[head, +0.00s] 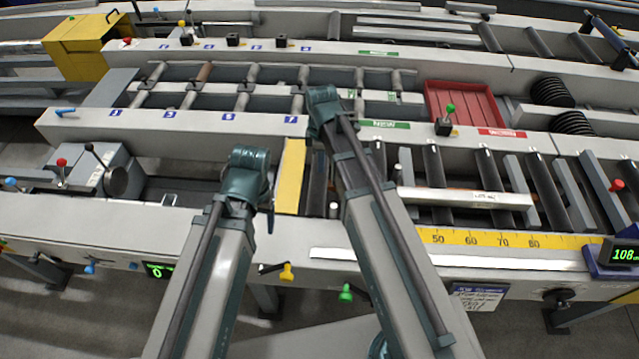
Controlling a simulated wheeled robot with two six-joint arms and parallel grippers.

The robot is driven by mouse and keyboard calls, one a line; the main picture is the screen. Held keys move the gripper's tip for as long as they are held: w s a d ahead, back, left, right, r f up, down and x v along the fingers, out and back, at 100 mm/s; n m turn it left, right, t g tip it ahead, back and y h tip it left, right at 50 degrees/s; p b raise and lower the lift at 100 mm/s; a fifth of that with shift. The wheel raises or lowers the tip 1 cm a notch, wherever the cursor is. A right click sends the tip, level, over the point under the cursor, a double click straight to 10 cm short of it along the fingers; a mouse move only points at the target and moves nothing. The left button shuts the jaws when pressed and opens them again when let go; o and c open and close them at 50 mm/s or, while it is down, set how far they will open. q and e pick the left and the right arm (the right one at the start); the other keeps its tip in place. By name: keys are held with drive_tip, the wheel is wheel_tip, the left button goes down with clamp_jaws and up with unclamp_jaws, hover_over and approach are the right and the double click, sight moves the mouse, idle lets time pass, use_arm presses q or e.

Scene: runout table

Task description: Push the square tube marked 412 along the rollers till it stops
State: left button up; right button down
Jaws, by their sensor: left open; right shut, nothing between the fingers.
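A pale square tube (465,198) lies lengthwise across the dark rollers (437,170) at right of centre. Its small label seems to end in 412 but is hard to read. My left gripper (270,213) is left of the yellow plate, open and mostly hidden behind its own wrist; only a dark finger part shows. My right gripper (325,135) is shut and empty, left of the tube and apart from its left end, with its fingertips mostly hidden by my arm.
A yellow scale (485,238) runs along the near rail, with a display (625,254) reading 108 at its right end. A red tray (465,103) sits behind the rollers. Slanted grey bars (520,190) lie among the rollers on the right. A yellow plate (290,176) stands between my arms.

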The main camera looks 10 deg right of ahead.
sight(431, 192)
use_arm(q)
drive_tip(key=shift+d+f, duration=0.1)
drive_tip(key=shift+f, duration=0.05)
use_arm(e)
drive_tip(key=shift+d+f, duration=0.1)
use_arm(q)
wheel_tip(431, 192, down, 10)
drive_tip(key=b, duration=1)
drive_tip(key=shift+f+b, duration=0.1)
drive_tip(key=shift+b, duration=0.2)
use_arm(e)
wheel_tip(431, 192, down, 10)
drive_tip(key=shift+f, duration=0.15)
use_arm(q)
drive_tip(key=shift+r+p, duration=0.25)
drive_tip(key=shift+p, duration=0.05)
use_arm(e)
drive_tip(key=d, duration=0.2)
drive_tip(key=s+d, duration=0.1)
drive_tip(key=shift+s+d+r, duration=0.1)
drive_tip(key=shift+d+r, duration=0.2)
drive_tip(key=shift+d, duration=0.1)
drive_tip(key=s+d, duration=0.2)
drive_tip(key=d, duration=0.7)
drive_tip(key=s+d, duration=0.3)
drive_tip(key=d, duration=0.6)
drive_tip(key=s+d, duration=0.3)
drive_tip(key=d, duration=0.7)
